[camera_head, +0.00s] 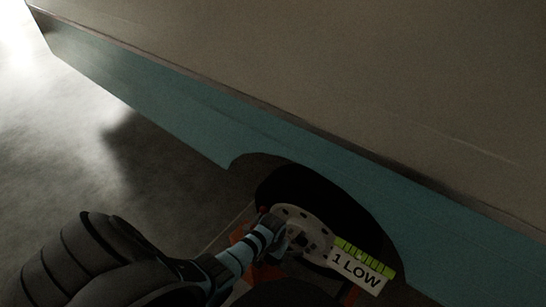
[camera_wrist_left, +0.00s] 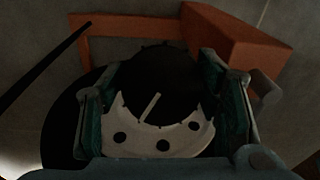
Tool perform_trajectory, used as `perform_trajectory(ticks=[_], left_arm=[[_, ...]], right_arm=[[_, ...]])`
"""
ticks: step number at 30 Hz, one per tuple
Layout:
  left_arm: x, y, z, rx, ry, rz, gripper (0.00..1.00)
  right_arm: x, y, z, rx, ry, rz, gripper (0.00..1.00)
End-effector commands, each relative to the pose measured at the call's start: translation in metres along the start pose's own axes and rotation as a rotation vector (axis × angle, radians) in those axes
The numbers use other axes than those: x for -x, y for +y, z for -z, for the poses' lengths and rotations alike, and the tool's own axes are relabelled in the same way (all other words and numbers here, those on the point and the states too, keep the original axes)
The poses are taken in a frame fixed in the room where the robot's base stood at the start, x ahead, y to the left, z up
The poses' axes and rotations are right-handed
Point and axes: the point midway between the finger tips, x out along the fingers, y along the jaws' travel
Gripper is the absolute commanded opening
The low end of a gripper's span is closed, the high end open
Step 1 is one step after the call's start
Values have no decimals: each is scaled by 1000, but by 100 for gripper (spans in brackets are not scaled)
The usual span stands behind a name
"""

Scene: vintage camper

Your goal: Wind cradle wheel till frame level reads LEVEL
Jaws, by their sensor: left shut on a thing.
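In the head view, a gauge plate (camera_head: 357,268) with a green scale reads "1 LOW". It sits at the lower right, beside a pale round disc with holes (camera_head: 318,232) in front of the black tyre (camera_head: 340,197). My left gripper (camera_head: 285,238) is at the disc, its fingers partly hidden. In the left wrist view, the gripper's teal fingers (camera_wrist_left: 165,118) are shut on either side of a dark, notched wheel (camera_wrist_left: 155,80) with a short white mark, taken as the cradle wheel. The pale holed disc (camera_wrist_left: 140,135) shows just below it. My right gripper is not in view.
Orange cradle parts show low in the head view (camera_head: 238,238) and behind the wheel in the left wrist view (camera_wrist_left: 235,38). The camper's teal side (camera_head: 165,100) overhangs the tyre. The grey floor (camera_head: 60,170) to the left looks clear.

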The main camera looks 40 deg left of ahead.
Motion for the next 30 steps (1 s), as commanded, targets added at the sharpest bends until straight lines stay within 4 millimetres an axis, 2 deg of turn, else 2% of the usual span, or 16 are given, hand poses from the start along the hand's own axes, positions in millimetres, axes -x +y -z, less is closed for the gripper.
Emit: perform_trajectory(ticks=[3,15,30], left_arm=[[2,-1,0,-98,7,48,31],[1,-2,0,-418,35,199,31],[0,-4,0,-611,51,291,31]], right_arm=[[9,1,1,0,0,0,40],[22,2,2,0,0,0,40],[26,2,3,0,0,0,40]])
